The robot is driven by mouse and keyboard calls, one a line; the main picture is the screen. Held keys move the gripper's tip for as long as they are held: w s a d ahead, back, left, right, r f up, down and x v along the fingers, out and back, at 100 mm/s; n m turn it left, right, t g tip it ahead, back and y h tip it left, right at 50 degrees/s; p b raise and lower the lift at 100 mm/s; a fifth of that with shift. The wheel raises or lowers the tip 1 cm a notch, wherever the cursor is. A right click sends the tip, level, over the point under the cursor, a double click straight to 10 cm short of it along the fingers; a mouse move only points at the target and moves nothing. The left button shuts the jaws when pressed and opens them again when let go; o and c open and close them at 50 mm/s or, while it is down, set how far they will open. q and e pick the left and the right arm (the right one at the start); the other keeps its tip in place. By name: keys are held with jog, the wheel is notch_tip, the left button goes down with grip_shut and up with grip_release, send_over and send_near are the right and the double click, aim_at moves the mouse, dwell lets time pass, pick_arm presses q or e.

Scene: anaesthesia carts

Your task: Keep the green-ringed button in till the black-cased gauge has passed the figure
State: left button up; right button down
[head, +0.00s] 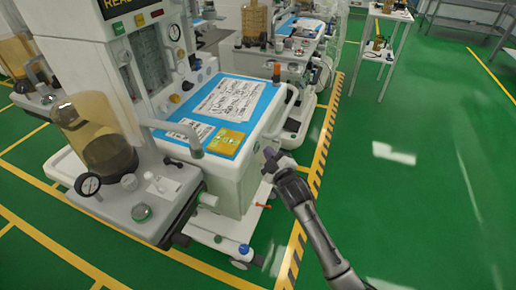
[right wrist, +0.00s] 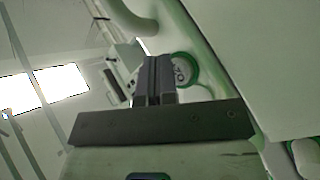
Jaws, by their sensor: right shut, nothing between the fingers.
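My right gripper (head: 271,154) is beside the cart's right side, well away from that ledge. In the right wrist view its fingers (right wrist: 154,80) are shut and empty. A round, pale disc with a green ring (right wrist: 184,70) shows just beyond them; I cannot tell if they touch. My left gripper is not in view.
The cart's blue top (head: 243,88) holds papers and a yellow card. More carts stand behind, and a small white trolley (head: 387,48) is at the upper right. The green floor to the right is clear.

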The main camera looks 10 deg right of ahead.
jog(key=shift+w+a, duration=0.15)
jog(key=shift+a, duration=0.05)
jog(key=shift+w+a, duration=0.1)
jog(key=shift+a, duration=0.1)
dwell(0.3)
jog(key=shift+w+a, duration=0.1)
